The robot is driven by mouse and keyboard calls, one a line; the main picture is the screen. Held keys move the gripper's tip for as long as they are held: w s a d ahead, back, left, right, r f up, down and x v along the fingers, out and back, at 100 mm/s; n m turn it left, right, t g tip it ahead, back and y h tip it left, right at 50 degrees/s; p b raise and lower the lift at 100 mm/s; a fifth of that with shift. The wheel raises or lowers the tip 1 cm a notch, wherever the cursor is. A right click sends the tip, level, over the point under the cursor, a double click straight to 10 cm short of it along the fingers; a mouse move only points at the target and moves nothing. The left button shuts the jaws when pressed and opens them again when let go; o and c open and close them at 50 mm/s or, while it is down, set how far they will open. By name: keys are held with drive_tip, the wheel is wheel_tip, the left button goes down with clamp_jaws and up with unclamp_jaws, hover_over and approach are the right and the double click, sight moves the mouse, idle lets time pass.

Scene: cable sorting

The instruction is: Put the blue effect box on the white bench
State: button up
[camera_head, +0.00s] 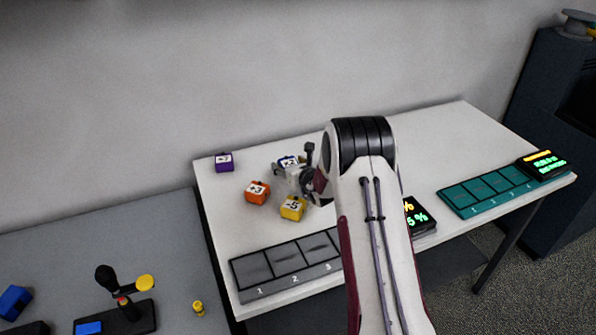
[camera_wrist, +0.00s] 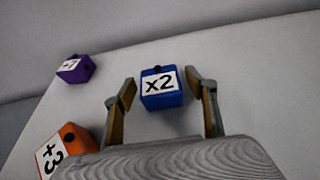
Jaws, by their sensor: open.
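The blue effect box (camera_wrist: 162,102), marked x2, rests on the white bench (camera_head: 430,130) toward its back left. In the head view the blue box (camera_head: 287,160) is partly hidden by my gripper (camera_head: 288,171). My gripper is open, with one finger on each side of the blue box in the wrist view. The box sits between or just beyond the fingertips, with visible gaps at both sides. I cannot tell the exact depth.
An orange +3 box (camera_head: 257,193) and a yellow -5 box (camera_head: 293,208) stand close to my gripper. A purple box (camera_head: 224,162) is at the back left. A grey numbered tray (camera_head: 285,268) and a teal one (camera_head: 488,190) lie along the front. The back right is clear.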

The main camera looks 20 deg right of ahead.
drive_tip(key=shift+v, duration=6)
